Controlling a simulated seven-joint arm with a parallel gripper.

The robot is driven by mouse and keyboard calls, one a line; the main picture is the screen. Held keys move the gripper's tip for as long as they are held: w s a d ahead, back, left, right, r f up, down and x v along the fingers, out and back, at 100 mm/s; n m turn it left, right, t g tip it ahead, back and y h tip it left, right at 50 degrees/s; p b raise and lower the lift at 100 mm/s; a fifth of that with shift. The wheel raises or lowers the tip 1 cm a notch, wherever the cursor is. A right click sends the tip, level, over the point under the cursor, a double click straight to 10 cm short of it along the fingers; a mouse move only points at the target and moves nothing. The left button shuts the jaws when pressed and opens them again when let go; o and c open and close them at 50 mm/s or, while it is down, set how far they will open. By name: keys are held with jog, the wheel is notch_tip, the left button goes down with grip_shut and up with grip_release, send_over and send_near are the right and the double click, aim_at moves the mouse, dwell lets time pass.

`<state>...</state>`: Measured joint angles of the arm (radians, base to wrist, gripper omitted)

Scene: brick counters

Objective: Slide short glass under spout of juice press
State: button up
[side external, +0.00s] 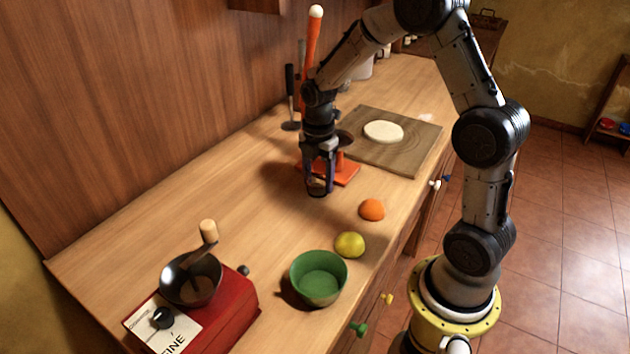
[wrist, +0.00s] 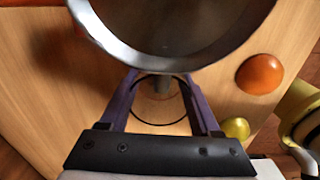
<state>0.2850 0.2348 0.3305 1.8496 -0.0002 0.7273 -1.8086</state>
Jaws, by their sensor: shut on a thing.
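The short glass (wrist: 158,108) is clear and shows as a thin round rim between the two fingers in the wrist view. My gripper (wrist: 160,88) is shut on it, one finger on each side. In the side view the gripper (side external: 318,184) points down at the counter, at the front left edge of the juice press's orange base (side external: 346,174). The press has a tall orange lever (side external: 311,45) with a pale knob. Its metal cup (wrist: 215,58) fills the top of the wrist view, overlapping the fingertips. The spout cannot be made out clearly.
An orange fruit (side external: 371,209), a yellow-green fruit (side external: 350,245) and a green bowl (side external: 330,262) stand along the counter's front. A red grinder (side external: 235,302) is at the near left. A wooden board (side external: 415,136) with pale dough lies behind the press. The counter's left middle is clear.

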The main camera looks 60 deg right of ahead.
jog(key=shift+d, duration=0.2)
jog(key=o, duration=1.5)
jog(key=shift+o, duration=0.2)
jog(key=shift+a, duration=3.55)
notch_tip(320, 180, up, 6)
jog(key=a, duration=0.2)
